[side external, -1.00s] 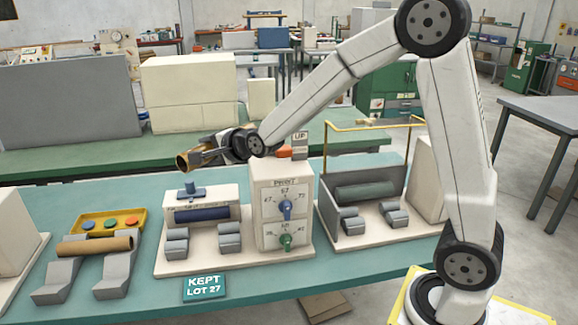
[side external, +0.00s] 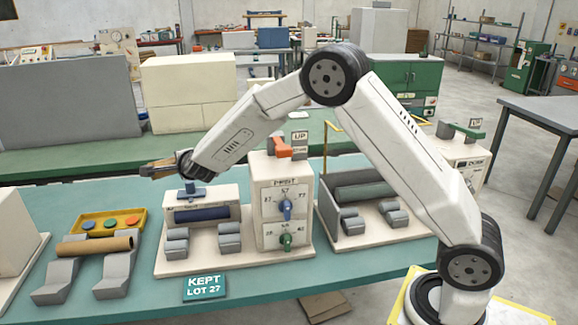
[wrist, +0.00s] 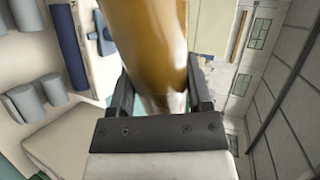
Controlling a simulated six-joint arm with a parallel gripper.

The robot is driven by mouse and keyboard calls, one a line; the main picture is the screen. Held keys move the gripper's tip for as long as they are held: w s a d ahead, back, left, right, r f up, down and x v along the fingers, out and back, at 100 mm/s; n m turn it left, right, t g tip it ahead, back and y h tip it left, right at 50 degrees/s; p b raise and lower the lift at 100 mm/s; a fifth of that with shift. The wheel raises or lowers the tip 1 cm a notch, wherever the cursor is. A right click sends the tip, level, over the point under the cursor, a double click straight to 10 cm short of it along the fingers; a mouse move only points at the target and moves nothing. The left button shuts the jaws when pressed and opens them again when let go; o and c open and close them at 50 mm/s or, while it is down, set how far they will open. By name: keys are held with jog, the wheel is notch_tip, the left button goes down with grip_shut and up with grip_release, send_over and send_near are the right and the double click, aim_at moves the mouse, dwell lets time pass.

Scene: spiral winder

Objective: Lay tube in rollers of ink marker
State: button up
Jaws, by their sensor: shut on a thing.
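My gripper (side external: 168,168) is shut on a brown tube (wrist: 155,40), held in the air above and behind the marker's left part. In the wrist view my gripper (wrist: 160,95) has its jaws on either side of the tube. The ink marker (side external: 283,205), a cream box marked PRINT with a blue and a green dial, stands on a cream base. Left of the box are a dark blue roller (side external: 202,214) with a blue knob (side external: 192,192) and grey rollers (side external: 177,243), empty. The blue roller (wrist: 68,45) and grey rollers (wrist: 38,95) show in the wrist view.
Another brown tube (side external: 95,246) lies across grey cradles (side external: 118,270) at left, before a yellow tray (side external: 110,222) with coloured discs. An orange lever (side external: 290,150) stands atop the print box. A second roller station (side external: 365,205) is right. A KEPT LOT 27 sign (side external: 205,288) lies in front.

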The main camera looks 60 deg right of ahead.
notch_tip(320, 180, down, 13)
jog(key=w+m+g+h, duration=0.1)
jog(key=m+g+h, duration=0.2)
jog(key=m+h, duration=0.1)
jog(key=shift+w+r+m+h, duration=0.2)
jog(key=shift+m+h, duration=0.1)
jog(key=shift+h, duration=0.1)
jog(key=shift+f, duration=0.2)
jog(key=shift+f, duration=4.7)
jog(key=o, duration=1.3)
